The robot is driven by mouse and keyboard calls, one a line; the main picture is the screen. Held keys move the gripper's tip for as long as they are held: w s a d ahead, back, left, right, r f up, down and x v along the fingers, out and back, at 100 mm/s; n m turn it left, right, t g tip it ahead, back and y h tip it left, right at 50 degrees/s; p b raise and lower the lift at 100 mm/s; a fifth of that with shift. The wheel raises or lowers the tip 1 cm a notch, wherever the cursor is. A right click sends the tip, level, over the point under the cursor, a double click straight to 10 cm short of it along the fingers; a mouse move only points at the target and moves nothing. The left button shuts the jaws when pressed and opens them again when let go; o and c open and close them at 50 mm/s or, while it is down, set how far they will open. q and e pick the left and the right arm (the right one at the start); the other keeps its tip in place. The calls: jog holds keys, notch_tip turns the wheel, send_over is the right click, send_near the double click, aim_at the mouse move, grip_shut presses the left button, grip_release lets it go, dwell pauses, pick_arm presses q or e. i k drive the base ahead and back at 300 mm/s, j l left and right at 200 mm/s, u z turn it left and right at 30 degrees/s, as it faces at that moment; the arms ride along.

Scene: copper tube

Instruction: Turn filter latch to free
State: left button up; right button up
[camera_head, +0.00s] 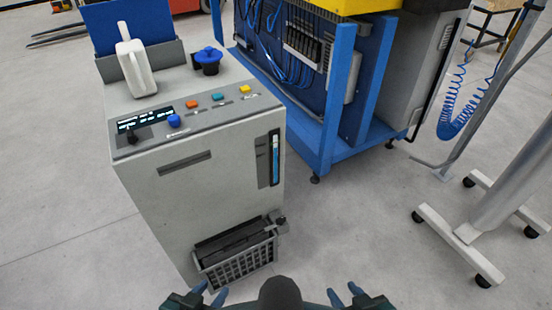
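The filter (238,261) is a grey grille set low in the front of a light grey machine (215,205). A small dark latch (281,220) sticks out at its upper right corner. The latch is too small to tell its exact position. My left gripper (210,292) is at the bottom edge of the view, in front of and below the filter in the picture. My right gripper (345,293) is at the bottom edge, to the right of and below the latch. Both have their blue fingertips apart, hold nothing and appear clear of the machine.
A blue-framed cabinet (343,95) stands behind right. A wheeled stand (465,235) is at the right. Floor (350,225) between is clear.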

aim_at(281, 222)
jog(key=i+l, duration=0.25)
jog(key=i, duration=0.25)
jog(key=i+l+z, duration=0.15)
jog(key=i, duration=0.35)
